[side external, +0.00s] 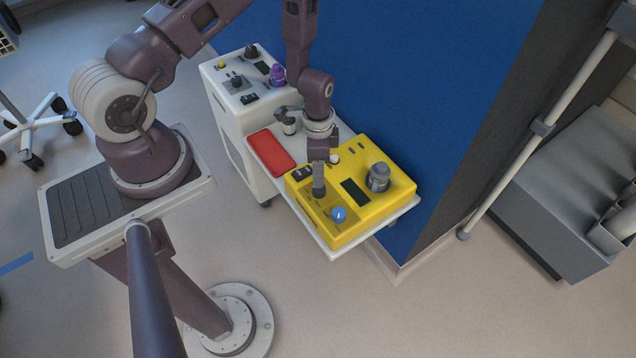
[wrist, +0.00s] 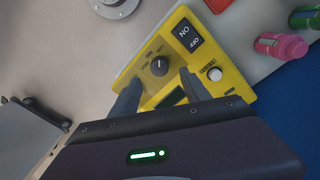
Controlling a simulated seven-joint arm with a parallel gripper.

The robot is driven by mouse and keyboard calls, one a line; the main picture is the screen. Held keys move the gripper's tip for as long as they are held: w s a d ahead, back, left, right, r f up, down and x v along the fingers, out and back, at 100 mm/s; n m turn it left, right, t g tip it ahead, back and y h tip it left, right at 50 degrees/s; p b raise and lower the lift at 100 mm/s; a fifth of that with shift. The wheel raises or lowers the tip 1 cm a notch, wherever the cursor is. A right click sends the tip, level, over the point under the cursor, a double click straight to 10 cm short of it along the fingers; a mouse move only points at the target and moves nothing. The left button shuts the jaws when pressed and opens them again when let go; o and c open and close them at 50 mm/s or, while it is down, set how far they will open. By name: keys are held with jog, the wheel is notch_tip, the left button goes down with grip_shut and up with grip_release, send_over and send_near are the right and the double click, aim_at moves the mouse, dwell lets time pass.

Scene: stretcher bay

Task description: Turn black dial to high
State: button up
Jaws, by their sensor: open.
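In the side view my gripper (side external: 318,191) points down over the left part of the yellow box (side external: 375,215) and hides the dial.
The box also carries a blue knob (side external: 338,214), a grey cylinder (side external: 378,177), a rocker switch (wrist: 187,36) and a white button (wrist: 214,74). A red tray (side external: 270,149) lies beside it. A white unit with a purple knob (side external: 277,74) stands behind. A blue wall (side external: 430,90) is close.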

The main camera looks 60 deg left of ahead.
aim_at(319, 190)
notch_tip(319, 190, down, 7)
jog(key=shift+s+d+r, duration=0.15)
grip_shut()
